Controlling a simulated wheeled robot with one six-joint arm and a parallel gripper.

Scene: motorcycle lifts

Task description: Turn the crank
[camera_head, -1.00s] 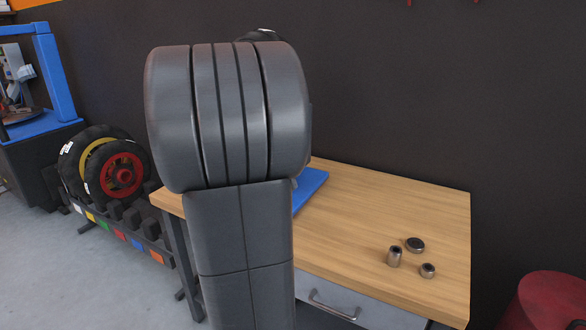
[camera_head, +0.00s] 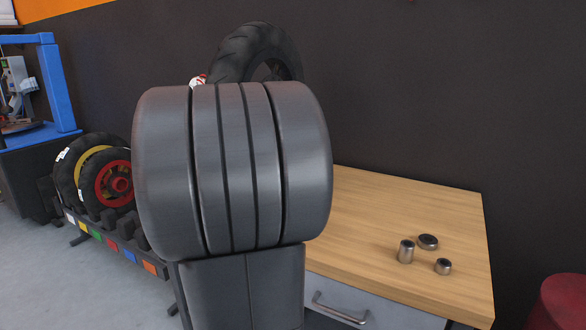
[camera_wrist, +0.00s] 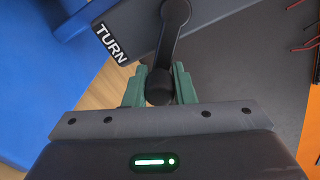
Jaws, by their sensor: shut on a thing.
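The crank (camera_wrist: 169,50) shows in the wrist view as a black arm running down from a round hub at the top to a dark round knob (camera_wrist: 159,88). My gripper (camera_wrist: 160,90) has its two green fingers on either side of that knob and is shut on it. A dark plate with a white "TURN" label (camera_wrist: 111,43) lies beside the crank at its upper left. In the head view my own arm hides the crank and the gripper.
A wooden workbench (camera_head: 380,220) carries several small metal parts near its right front. A black tyre (camera_head: 255,50) shows above my arm. Several wheels stand on a rack (camera_head: 110,238) at the left. A red rounded object (camera_head: 570,300) is at the lower right.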

